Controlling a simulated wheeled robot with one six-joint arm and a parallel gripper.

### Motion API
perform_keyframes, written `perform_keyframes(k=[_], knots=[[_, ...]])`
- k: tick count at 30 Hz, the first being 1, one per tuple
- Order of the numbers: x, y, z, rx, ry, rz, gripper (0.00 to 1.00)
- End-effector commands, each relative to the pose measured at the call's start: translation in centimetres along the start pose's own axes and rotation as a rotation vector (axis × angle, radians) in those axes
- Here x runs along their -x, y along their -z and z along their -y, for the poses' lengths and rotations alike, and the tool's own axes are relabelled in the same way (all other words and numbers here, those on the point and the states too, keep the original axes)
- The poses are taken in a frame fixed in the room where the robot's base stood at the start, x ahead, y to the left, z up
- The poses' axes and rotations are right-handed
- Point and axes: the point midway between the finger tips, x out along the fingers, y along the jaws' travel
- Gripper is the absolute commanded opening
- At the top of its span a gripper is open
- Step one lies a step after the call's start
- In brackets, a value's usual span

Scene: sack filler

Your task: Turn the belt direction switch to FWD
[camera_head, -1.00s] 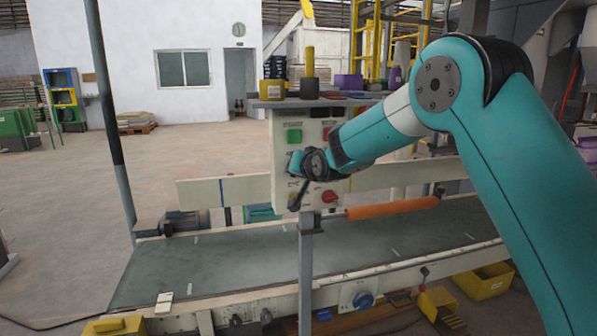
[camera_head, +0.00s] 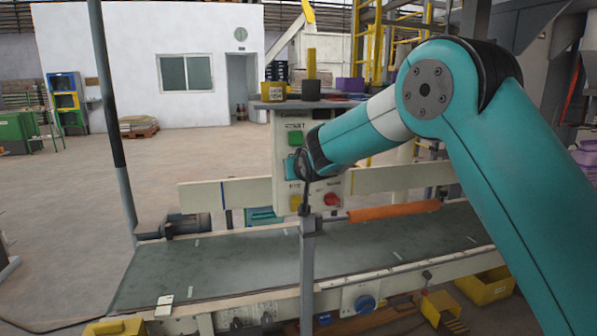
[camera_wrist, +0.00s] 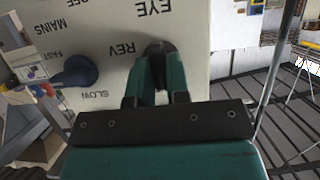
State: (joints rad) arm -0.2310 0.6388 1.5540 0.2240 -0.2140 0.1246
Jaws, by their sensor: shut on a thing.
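The belt direction switch shows in the wrist view as a black knob (camera_wrist: 159,50), beside the upside-down label REV. My gripper (camera_wrist: 158,72) is shut on this knob with its teal fingers on either side. The FWD label is not visible, and the knob's exact setting cannot be told. My wrist covers the switch there.
The panel carries a green START button (camera_head: 296,138), a yellow button (camera_head: 296,203) and a red knob (camera_head: 331,199). A blue speed knob (camera_wrist: 76,72) sits close to my gripper. The grey conveyor belt (camera_head: 220,262) runs below, with an orange roller (camera_head: 394,211).

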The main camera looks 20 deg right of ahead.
Motion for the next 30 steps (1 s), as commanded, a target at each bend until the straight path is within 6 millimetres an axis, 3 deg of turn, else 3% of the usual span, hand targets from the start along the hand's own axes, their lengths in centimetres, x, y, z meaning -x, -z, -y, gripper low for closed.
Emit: perform_keyframes(k=[7,8,10,11,22,26,30], knots=[[0.0,0.0,0.0,0.003,0.001,0.000,0.00],[0.0,0.0,0.0,0.003,0.001,0.000,0.23],[0.0,0.0,0.0,0.002,0.001,0.000,0.39],[0.0,0.0,0.0,0.002,0.000,0.000,0.41],[0.7,0.0,0.0,0.000,0.000,-0.001,0.41],[2.9,0.0,-0.1,0.000,0.000,-0.002,0.41],[6.4,-0.1,0.0,0.001,0.002,-0.002,0.41]])
